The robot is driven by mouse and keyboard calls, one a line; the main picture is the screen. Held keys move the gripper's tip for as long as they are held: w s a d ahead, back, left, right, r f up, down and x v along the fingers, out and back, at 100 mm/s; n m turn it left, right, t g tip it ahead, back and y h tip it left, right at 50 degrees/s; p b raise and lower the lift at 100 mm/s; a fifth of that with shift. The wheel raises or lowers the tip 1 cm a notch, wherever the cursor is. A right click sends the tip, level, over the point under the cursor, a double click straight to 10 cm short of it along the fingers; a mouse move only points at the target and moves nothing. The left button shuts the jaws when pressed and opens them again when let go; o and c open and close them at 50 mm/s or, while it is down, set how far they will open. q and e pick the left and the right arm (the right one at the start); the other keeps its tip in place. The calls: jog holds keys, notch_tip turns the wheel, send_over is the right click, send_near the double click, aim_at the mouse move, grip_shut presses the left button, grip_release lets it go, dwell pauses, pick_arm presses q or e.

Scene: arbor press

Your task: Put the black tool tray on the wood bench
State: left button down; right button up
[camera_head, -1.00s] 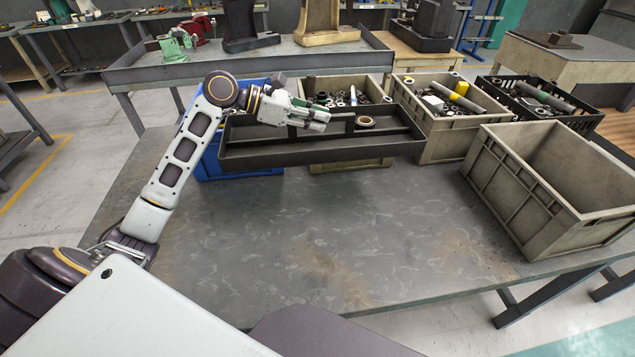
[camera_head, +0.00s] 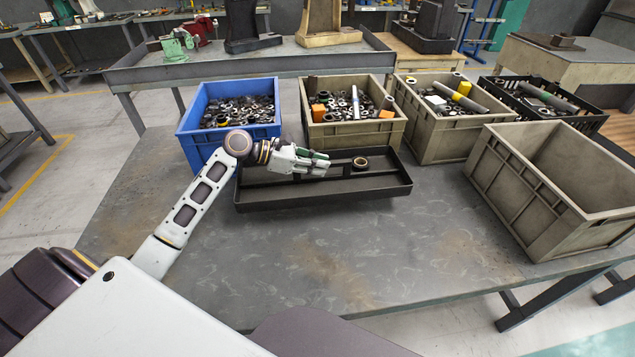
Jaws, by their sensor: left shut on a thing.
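The black tool tray (camera_head: 370,189) is a long, shallow tray with a divider and a brass-coloured ring (camera_head: 360,163) inside. It is over the middle of the large grey-topped bench (camera_head: 300,265), in front of the bins. My left gripper (camera_head: 318,162) reaches in from the left and is shut on the tray, at its middle divider or handle. The fingers hide the exact grip. The tray looks roughly level and low; I cannot tell whether its underside touches the bench top. A bench with a wood-coloured top (camera_head: 424,62) stands behind. My right gripper is out of view.
A blue bin (camera_head: 194,142) and two beige bins (camera_head: 352,133) (camera_head: 447,125) of parts stand behind the tray, with a black crate (camera_head: 585,122) beyond. An empty beige crate (camera_head: 530,204) stands at right. The bench's front is clear.

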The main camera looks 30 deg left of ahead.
aim_at(317, 181)
pick_arm(q)
jog(key=shift+f, duration=0.65)
notch_tip(317, 181, down, 5)
jog(key=shift+r, duration=0.2)
jog(key=shift+f, duration=0.25)
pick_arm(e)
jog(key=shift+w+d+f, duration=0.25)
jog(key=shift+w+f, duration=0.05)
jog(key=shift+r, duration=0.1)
pick_arm(q)
jog(key=c, duration=1.6)
grip_release()
jog(key=shift+f, duration=0.15)
jog(key=shift+o, duration=0.7)
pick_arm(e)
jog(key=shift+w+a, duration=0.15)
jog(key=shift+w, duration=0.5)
